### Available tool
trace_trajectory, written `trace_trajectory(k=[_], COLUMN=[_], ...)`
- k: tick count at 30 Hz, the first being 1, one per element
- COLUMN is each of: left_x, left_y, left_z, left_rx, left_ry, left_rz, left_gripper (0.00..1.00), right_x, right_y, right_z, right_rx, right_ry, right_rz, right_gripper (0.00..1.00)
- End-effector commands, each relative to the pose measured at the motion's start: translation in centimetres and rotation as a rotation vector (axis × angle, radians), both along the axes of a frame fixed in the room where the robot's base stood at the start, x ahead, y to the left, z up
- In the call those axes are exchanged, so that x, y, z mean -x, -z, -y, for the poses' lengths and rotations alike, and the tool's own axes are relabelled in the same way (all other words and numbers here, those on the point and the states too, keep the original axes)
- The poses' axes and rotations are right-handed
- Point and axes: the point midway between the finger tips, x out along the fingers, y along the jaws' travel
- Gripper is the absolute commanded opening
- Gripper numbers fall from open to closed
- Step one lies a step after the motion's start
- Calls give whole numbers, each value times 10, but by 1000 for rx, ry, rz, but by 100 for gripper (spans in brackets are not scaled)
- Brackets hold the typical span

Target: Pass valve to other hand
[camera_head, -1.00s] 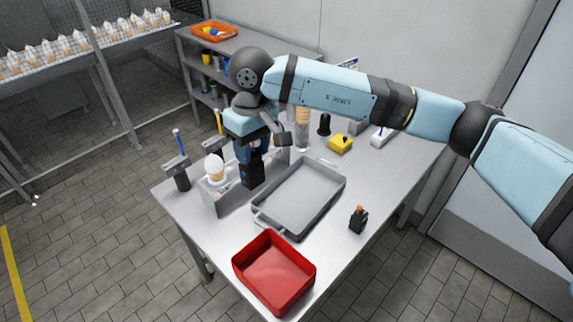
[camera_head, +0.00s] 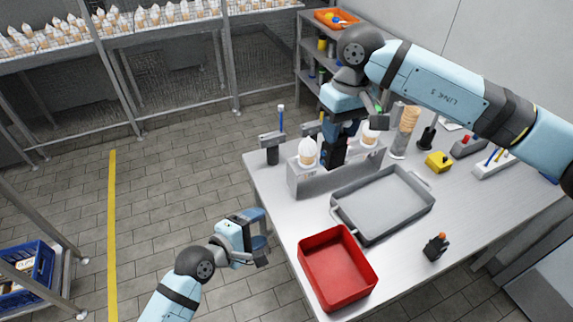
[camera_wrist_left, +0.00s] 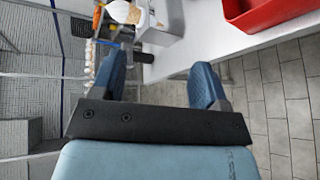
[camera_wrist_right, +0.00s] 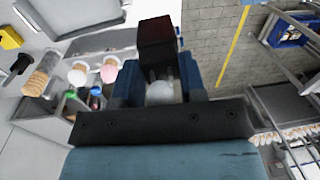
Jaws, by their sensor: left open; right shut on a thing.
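The valve appears to be the dark block (camera_wrist_right: 157,42) with a pale, rounded silvery part, held between my right gripper's (camera_wrist_right: 158,85) blue fingers. In the head view, its black end (camera_head: 332,160) shows below my right gripper (camera_head: 340,138), close to the grey cone holder (camera_head: 308,182); I cannot tell whether they touch. The fingers hide part of it. My left gripper (camera_head: 264,238) is open and empty, off the table's left edge and left of the red bin. Its two blue fingers stand wide apart in the left wrist view (camera_wrist_left: 160,88).
On the table (camera_head: 272,182) are a red bin (camera_head: 337,268), a grey tray (camera_head: 383,203), a small black item with an orange top (camera_head: 436,246), a yellow block (camera_head: 438,161) and stacked cones (camera_head: 406,125). A black-based stand (camera_head: 271,150) stands at the far left corner.

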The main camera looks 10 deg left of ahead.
Motion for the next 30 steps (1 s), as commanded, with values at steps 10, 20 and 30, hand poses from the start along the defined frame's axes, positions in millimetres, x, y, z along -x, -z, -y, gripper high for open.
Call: trace_trajectory(k=[10,20,30], left_x=[-43,-49,-78], left_y=[-116,-161,-163], left_z=[46,63,105], left_rx=[804,1064,1072], left_ry=[39,101,102], left_rz=[-445,-685,-693], left_gripper=[68,68,68], right_x=[0,0,0], right_y=[0,0,0], right_z=[0,0,0], right_rx=[0,0,0], right_ry=[0,0,0], right_rz=[0,0,0], right_gripper=[0,0,0])
